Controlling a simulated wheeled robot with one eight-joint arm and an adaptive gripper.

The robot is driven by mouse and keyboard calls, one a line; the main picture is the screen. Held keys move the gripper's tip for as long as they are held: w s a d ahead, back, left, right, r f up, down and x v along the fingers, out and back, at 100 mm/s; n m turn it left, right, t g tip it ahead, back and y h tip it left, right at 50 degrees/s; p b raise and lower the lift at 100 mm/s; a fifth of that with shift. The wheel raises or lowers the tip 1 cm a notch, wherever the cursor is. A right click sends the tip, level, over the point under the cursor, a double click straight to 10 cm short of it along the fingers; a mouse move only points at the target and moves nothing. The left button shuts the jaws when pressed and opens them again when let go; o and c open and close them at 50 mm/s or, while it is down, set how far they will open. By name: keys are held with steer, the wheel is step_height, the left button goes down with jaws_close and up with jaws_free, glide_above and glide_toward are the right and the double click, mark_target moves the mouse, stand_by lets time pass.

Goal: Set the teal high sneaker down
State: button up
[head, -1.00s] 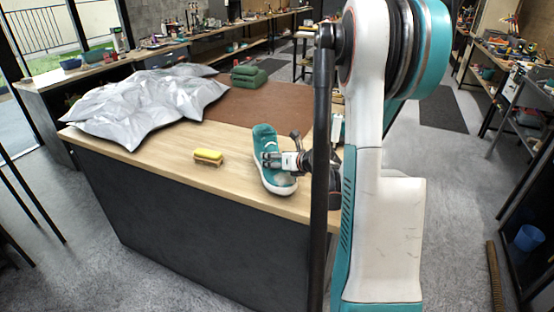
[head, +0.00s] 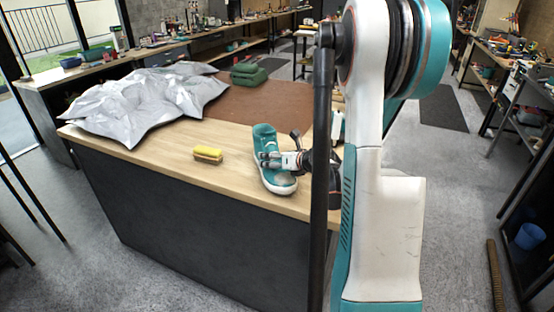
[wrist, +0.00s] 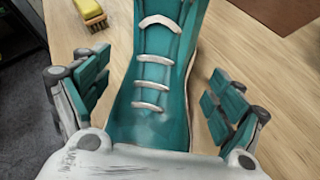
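The teal high sneaker (head: 264,140) stands on the wooden worktable (head: 170,150) near its front edge, with its pale toe towards that edge. In the wrist view the teal upper and white laces of the sneaker (wrist: 155,75) fill the middle. My gripper (head: 270,160) is at the sneaker from the right in the head view. In the wrist view my gripper's (wrist: 160,95) teal finger pads stand apart on both sides of the sneaker, with wood showing between the pads and the shoe. It is open.
A yellow brush (head: 208,154) lies on the table left of the sneaker, and it also shows in the wrist view (wrist: 90,12). A crumpled silver sheet (head: 145,98) covers the left end. A brown mat (head: 250,100) and folded green cloths (head: 248,75) lie behind.

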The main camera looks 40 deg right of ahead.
steer(key=v, duration=1.2)
